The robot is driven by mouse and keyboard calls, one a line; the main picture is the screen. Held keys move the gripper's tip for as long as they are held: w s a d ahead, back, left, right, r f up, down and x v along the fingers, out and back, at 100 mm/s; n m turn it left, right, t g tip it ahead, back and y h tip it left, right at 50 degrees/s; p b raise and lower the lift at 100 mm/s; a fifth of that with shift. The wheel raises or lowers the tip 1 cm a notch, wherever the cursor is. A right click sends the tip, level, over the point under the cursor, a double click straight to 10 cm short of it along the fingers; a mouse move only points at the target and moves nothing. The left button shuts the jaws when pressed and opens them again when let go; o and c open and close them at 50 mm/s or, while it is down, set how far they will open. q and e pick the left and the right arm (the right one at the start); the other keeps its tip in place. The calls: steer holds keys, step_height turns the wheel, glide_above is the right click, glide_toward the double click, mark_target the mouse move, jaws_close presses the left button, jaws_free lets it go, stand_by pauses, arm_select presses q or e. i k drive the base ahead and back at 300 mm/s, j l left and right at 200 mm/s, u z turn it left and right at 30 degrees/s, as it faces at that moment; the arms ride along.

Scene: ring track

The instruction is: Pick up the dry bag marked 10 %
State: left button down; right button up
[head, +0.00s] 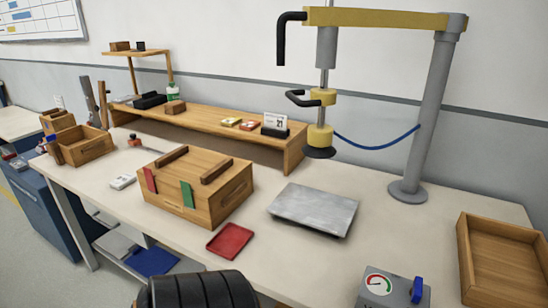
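I see no dry bag and no 10 % marking in the head view. Neither of my grippers is in view. A wooden box (222,205) with two dark bars on top and a red and a green strip on its front stands mid-bench. Its inside is hidden.
A grey metal plate (314,210) lies beside the box, with a red tray (230,240) in front. An empty wooden tray (505,262) is far right, near a gauge box (393,288). A grey post (428,110) carries a yellow arm over the white bench.

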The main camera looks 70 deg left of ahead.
mark_target(124, 180)
steer(key=u, duration=3.25)
steer(key=i+j+z, duration=0.15)
steer(key=i+j, duration=0.15)
